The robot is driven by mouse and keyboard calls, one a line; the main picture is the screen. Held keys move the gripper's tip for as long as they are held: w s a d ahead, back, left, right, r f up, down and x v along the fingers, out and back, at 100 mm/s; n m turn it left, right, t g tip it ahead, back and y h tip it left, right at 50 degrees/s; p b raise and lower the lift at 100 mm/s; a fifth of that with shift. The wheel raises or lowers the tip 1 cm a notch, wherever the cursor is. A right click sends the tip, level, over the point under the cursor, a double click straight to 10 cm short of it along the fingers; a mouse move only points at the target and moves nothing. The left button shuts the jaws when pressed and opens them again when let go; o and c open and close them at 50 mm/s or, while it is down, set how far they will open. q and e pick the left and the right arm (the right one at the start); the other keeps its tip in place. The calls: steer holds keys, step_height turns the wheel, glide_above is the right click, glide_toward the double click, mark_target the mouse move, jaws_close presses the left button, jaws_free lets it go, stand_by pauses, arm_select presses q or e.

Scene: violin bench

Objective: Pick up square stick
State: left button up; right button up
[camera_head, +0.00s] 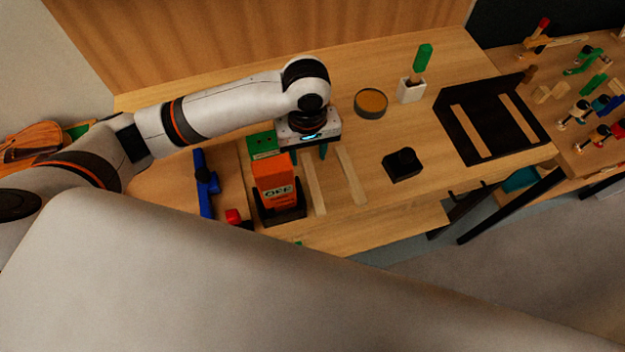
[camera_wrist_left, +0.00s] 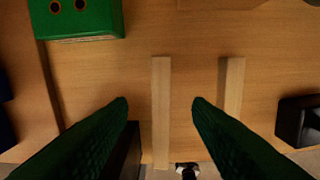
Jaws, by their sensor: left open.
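Two pale square sticks lie on the wooden bench. In the head view the left stick (camera_head: 314,185) is beside the orange device and the right stick (camera_head: 350,175) lies a little to its right. In the left wrist view the left stick (camera_wrist_left: 161,110) runs between the fingers, and the right stick (camera_wrist_left: 234,88) is partly behind the right-hand finger. My left gripper (camera_wrist_left: 160,103) is open and empty above the left stick, with one finger to each side. In the head view my left gripper (camera_head: 308,153) is over the sticks' far ends. My right gripper is not seen.
An orange device (camera_head: 275,178) and a green box (camera_head: 262,144) stand close left of the sticks. A black block (camera_head: 403,164) sits to the right. A round tin (camera_head: 370,103), white holder (camera_head: 411,91) and black tray (camera_head: 467,137) are farther right. Bare bench lies between.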

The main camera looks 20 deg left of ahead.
mark_target(309, 169)
arm_select(q)
steer(key=shift+f+p, duration=0.35)
steer(key=shift+f, duration=2.5)
steer(key=shift+c, duration=0.5)
steer(key=shift+d, duration=0.1)
jaws_close()
